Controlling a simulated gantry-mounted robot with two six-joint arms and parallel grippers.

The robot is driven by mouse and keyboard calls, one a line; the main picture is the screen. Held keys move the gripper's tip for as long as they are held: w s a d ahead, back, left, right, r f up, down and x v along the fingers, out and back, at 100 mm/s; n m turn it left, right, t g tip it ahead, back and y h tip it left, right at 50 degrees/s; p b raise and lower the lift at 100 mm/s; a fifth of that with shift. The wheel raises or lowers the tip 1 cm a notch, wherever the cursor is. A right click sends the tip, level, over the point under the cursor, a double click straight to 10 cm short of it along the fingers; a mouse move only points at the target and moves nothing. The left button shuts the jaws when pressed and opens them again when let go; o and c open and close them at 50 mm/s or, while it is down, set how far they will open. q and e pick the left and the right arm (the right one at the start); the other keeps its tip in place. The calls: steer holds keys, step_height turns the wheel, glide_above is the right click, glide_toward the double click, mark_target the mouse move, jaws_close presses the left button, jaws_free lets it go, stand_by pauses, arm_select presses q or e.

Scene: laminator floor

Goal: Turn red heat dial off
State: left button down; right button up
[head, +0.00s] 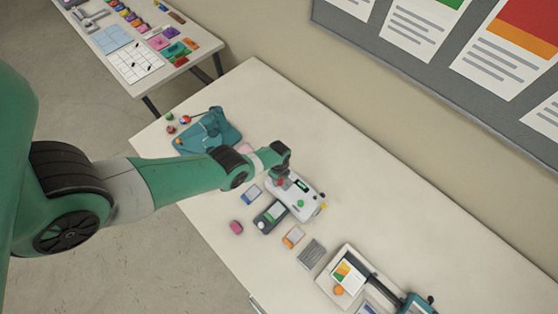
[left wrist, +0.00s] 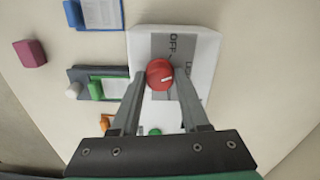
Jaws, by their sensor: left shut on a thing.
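The white laminator (head: 309,197) lies on the table in the head view, with a green button on its top. In the left wrist view, the laminator (left wrist: 203,45) has a grey label panel with "OFF" printed above the red dial (left wrist: 160,74). A short white mark on the dial points to the right, away from "OFF". My left gripper (left wrist: 161,82) is shut on the red dial, one finger on each side. In the head view, my left gripper (head: 281,180) is at the laminator's far left end and partly hides the dial. My right gripper is in neither view.
A teal tool (head: 215,130) stands at the far left end. The table's back right is clear.

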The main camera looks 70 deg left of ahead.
arm_select(q)
steer(key=n, duration=0.3)
steer(key=shift+n, duration=2.3)
steer(key=shift+c, duration=2)
jaws_free()
